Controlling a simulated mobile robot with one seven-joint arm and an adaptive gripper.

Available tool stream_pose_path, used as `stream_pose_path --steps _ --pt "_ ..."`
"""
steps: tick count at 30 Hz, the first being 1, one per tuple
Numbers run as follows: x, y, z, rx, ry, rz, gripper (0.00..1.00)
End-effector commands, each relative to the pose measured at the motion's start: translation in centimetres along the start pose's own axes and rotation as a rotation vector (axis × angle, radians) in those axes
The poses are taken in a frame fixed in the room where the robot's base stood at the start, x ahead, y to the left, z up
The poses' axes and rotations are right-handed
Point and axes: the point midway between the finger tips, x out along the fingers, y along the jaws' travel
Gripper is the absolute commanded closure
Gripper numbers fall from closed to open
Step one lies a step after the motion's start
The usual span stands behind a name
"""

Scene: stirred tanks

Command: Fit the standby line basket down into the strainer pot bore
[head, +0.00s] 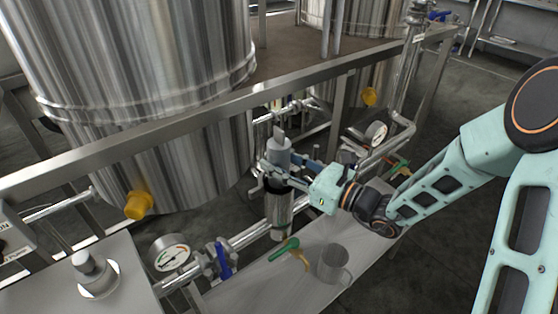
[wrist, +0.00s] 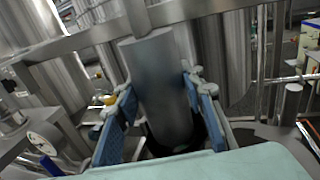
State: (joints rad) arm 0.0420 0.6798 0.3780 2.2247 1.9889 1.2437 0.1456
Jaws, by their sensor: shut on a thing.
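The basket, a plain grey cylinder (head: 279,149) with a small upright tab on top, stands upright between my fingers. It also fills the middle of the wrist view (wrist: 160,85). My gripper (head: 272,171) is shut on its sides, with blue pads on either side in the wrist view (wrist: 158,98). The strainer pot (head: 279,212), a shiny upright metal cylinder with a dark top, is directly below the basket. The basket's lower end meets the dark opening at the pot's top; my fingers partly hide this, so I cannot tell how deep it sits.
A steel rail (head: 190,118) and large tanks (head: 130,50) stand behind. A pressure gauge (head: 172,253) and blue valve handle (head: 223,262) are left of the pot.

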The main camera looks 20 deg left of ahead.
Motion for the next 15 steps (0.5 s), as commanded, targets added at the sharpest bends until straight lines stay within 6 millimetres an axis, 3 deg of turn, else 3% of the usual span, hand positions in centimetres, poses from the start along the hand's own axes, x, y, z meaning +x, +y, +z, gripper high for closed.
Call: stream_pose_path --steps 15 --pt "0.01 -0.01 -0.61 0.0 -0.001 0.0 0.93"
